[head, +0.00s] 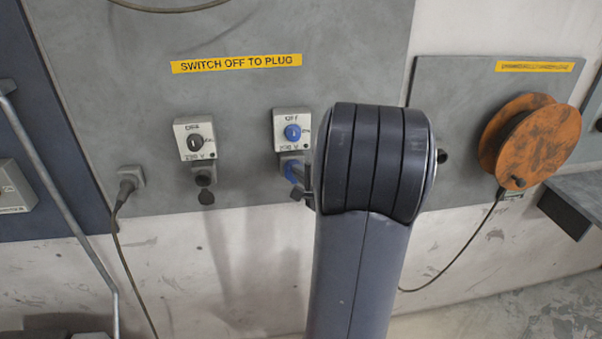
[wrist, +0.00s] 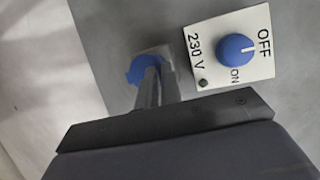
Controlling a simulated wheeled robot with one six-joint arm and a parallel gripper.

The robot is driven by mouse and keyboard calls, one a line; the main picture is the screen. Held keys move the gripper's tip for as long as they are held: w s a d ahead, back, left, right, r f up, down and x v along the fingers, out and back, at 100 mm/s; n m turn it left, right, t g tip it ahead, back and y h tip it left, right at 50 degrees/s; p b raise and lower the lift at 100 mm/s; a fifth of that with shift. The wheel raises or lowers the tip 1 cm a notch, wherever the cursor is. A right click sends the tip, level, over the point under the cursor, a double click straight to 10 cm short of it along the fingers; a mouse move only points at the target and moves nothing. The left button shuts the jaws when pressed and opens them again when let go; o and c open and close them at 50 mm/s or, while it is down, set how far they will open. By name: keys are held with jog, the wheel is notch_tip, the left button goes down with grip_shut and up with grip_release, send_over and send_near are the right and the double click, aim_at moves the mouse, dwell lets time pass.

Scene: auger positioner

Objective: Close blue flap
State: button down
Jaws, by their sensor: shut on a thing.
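The blue flap (head: 296,192) is on the socket below the right-hand switch box, partly hidden by my gripper and arm in the head view. In the wrist view the blue flap (wrist: 143,69) shows at the tips of my gripper (wrist: 154,80). The fingers are close together on the flap. In the head view my gripper (head: 305,190) reaches the socket from the right. The blue switch knob (wrist: 236,48) sits above the socket on a plate marked OFF, ON and 230 V. The flap's exact angle is hard to tell.
A second switch box with a black knob (head: 195,141) and a dark socket flap (head: 205,186) is to the left. A grey plug with a cable (head: 129,182) is further left. An orange reel (head: 532,140) hangs at right.

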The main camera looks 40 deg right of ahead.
jog(key=shift+w+d+r, duration=0.1)
jog(key=shift+w+r, duration=0.05)
jog(key=c, duration=1.6)
grip_release()
jog(key=b+v, duration=0.2)
jog(key=v, duration=0.8)
jog(key=shift+s+r, duration=0.2)
jog(key=shift+s, duration=0.15)
jog(key=shift+w, duration=0.1)
jog(key=p+x, duration=0.1)
jog(key=x, duration=0.9)
jog(key=shift+w+f, duration=0.15)
jog(key=shift+f, duration=0.25)
